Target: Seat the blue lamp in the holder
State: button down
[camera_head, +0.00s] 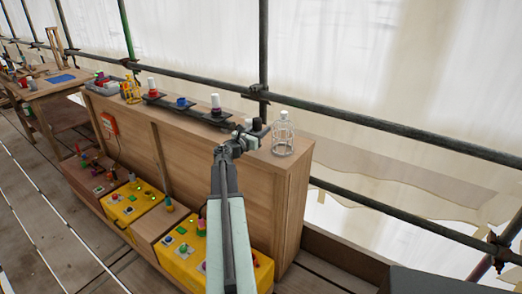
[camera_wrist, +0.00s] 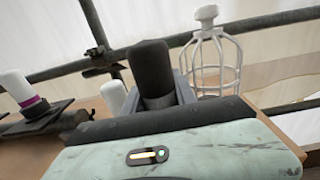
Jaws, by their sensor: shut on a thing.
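My gripper (camera_head: 254,133) is above the right end of the wooden cabinet top. In the wrist view, its grey jaws (camera_wrist: 182,88) are shut around a dark, round-ended cylinder (camera_wrist: 153,68), held nearly upright. No blue shows on it, and its lower end is hidden by my wrist. The only small blue piece (camera_head: 181,102) on the cabinet sits low in a black rail (camera_head: 190,108), left of my gripper, between two white-topped pieces. It could be the lamp or a holder; I cannot tell which. My gripper is apart from it.
A white wire cage (camera_head: 283,135) stands close to the right of my gripper, also in the wrist view (camera_wrist: 213,60). A white cylinder (camera_wrist: 113,97) is just left of the jaws. A white-topped piece with a purple band (camera_head: 215,105) is farther left. Scaffold pipes (camera_head: 340,113) run behind.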

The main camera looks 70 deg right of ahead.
notch_tip(320, 180, down, 5)
jog(key=b, duration=0.5)
jog(key=shift+r, duration=0.25)
jog(key=shift+f, duration=0.2)
jog(key=c, duration=1)
grip_release()
jog(key=shift+a, duration=0.1)
jog(key=v, duration=0.7)
jog(key=shift+a, duration=0.3)
jog(key=shift+r, duration=0.1)
